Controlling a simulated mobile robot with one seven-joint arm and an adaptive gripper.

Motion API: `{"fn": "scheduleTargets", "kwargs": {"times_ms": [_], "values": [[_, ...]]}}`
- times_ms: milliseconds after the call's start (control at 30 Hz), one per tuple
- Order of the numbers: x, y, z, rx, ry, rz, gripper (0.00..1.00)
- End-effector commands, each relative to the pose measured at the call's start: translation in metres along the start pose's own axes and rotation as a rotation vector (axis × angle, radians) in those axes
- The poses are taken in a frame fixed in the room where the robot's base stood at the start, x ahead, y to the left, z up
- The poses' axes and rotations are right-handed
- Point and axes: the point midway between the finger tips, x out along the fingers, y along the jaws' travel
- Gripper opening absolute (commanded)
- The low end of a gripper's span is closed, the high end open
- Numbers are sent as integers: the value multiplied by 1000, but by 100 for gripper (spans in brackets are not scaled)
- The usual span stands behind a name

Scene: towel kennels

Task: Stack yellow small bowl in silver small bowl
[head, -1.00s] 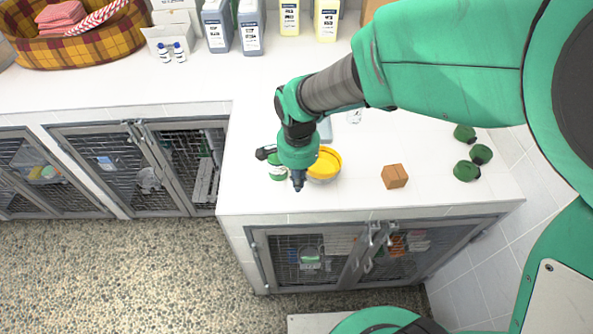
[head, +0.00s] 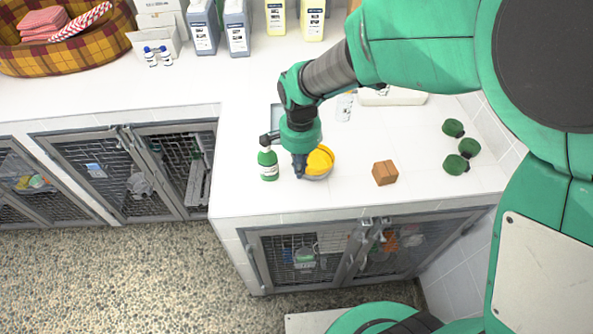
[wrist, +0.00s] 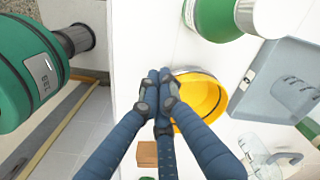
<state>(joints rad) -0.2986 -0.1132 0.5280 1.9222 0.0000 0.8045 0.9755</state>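The yellow small bowl (head: 320,159) sits tilted inside the silver small bowl (head: 319,178), near the counter's front edge. The silver rim shows at the right and below. In the wrist view the yellow bowl (wrist: 208,98) is beside my fingertips, with a thin pale rim around it. My gripper (head: 299,174) is at the left side of the bowls, pointing down. Its fingertips (wrist: 160,76) are close together at the yellow bowl's rim and appear shut on it; the exact contact is partly hidden by the fingers.
A green bottle (head: 268,163) stands just left of my gripper. A brown box (head: 385,173) and several green round objects (head: 455,164) lie to the right. A clear glass (head: 344,107) and a white tray (head: 395,97) are behind. The counter between bowls and box is clear.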

Motion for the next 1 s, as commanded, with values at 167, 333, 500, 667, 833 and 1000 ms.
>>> {"fn": "scheduleTargets", "kwargs": {"times_ms": [167,333,500,667,833,1000], "values": [[0,0,-4,-1,0,0,0],[0,0,-4,-1,0,0,0],[0,0,-2,-1,0,0,0],[0,0,8,-2,0,1,0],[-1,0,27,-3,0,0,0],[-21,-1,35,-1,2,-3,0]]}}
